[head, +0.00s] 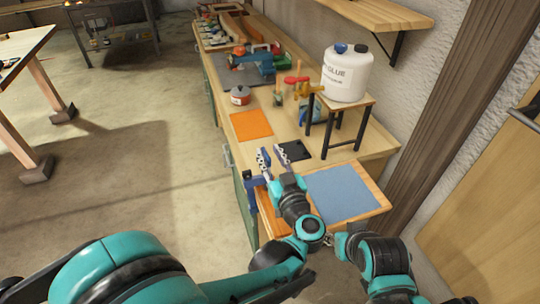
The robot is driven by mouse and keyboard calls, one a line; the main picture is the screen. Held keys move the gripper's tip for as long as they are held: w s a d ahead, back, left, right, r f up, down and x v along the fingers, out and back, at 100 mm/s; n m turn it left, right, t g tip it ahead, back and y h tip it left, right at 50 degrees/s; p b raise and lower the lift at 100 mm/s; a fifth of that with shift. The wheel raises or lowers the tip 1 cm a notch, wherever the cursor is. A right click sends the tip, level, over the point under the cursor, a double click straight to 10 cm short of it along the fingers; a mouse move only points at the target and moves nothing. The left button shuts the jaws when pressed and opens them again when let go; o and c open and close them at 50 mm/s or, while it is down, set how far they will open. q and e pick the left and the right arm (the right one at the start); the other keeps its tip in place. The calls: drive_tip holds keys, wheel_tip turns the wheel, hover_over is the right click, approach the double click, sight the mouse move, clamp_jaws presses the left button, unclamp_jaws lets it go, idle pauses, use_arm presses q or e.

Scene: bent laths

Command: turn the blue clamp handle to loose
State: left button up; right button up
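A blue clamp (255,182) sits at the bench's front left edge, just left of my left gripper. Its handle is partly hidden or too small to make out, so I cannot tell how it is turned. My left gripper (272,158) is above the near end of the bench, beside the clamp. Its two fingers are spread with a gap between them, and I see nothing held. I cannot tell whether a finger touches the clamp. My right arm shows at the lower right, but I see no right gripper fingers.
A blue-grey mat (343,194) lies at the bench's near end. A dark plate (295,151) and an orange mat (251,125) lie beyond. A glue tub (346,76) stands on a small stool (343,125) at right. A shelf (378,14) juts from the wall.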

use_arm(q)
wheel_tip(320, 180, up, 10)
idle(0.6)
